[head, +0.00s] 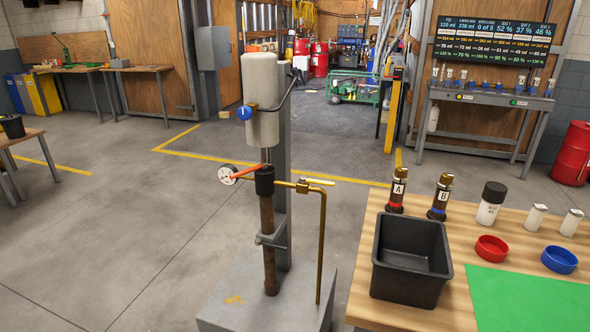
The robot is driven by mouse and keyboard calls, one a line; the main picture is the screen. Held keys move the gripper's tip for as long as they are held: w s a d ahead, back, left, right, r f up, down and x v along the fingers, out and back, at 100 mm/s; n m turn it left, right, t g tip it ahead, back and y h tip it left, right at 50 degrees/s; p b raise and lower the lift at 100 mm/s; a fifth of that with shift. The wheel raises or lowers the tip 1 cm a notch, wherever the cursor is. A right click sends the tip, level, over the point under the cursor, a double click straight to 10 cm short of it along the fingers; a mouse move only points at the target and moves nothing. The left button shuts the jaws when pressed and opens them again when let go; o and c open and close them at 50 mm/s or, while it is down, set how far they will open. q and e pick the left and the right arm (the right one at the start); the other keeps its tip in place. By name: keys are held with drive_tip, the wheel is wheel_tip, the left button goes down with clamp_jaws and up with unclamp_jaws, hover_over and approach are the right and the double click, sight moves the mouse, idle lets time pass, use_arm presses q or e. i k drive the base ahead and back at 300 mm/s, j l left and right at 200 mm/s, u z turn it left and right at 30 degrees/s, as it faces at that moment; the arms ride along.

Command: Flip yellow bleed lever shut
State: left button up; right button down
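The yellow bleed lever (320,182) is a short bar on a small brass valve (303,186). It points right, roughly along the thin brass pipe (323,240), which runs right and then bends down toward the stand's base. The valve sits right of a dark collar (264,180) on a brown vertical pipe (268,240). A red lever (249,171) reaches left from the collar toward a round white gauge (228,174). Neither of my grippers shows in the head view.
A pale cylinder (262,90) with a blue knob (244,113) is mounted above on a grey post (284,130). A wooden table (380,311) at right holds a black bin (411,262), bottles A (397,190) and B (441,195). Floor left of the stand is clear.

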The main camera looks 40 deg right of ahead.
sight(304, 179)
drive_tip(key=z, duration=1.25)
